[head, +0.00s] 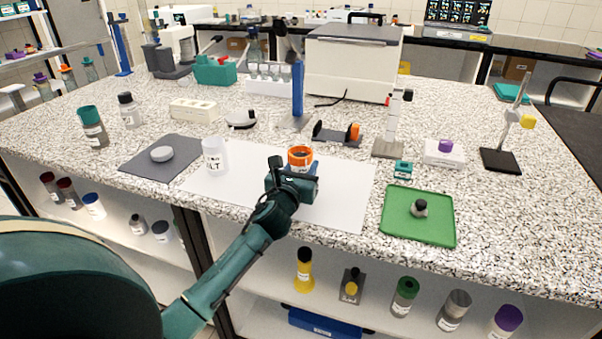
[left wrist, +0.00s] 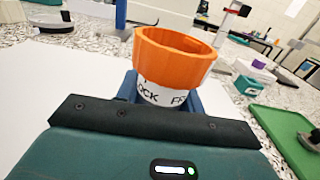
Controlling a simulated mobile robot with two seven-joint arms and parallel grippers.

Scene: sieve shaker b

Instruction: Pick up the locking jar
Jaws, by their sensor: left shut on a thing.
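The locking jar has an orange, open-topped ring (head: 301,153) and a white lower part with black lettering, partly readable as "OCK FR" in the left wrist view (left wrist: 172,55). It stands upright over the white sheet (head: 340,205). My left gripper (head: 301,172) is shut on the jar's lower part, with its blue fingers around it below the orange ring. The fingers and palm hide the jar's base, so I cannot tell whether it touches the sheet. My right gripper is in neither view.
A white labelled jar (head: 215,156) stands left of the gripper, beside a grey mat (head: 140,165) with a pale disc. A black device with an orange knob (head: 338,133) lies behind. A green tray (head: 418,232) is at right, and a small teal box (head: 403,169) stands near it.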

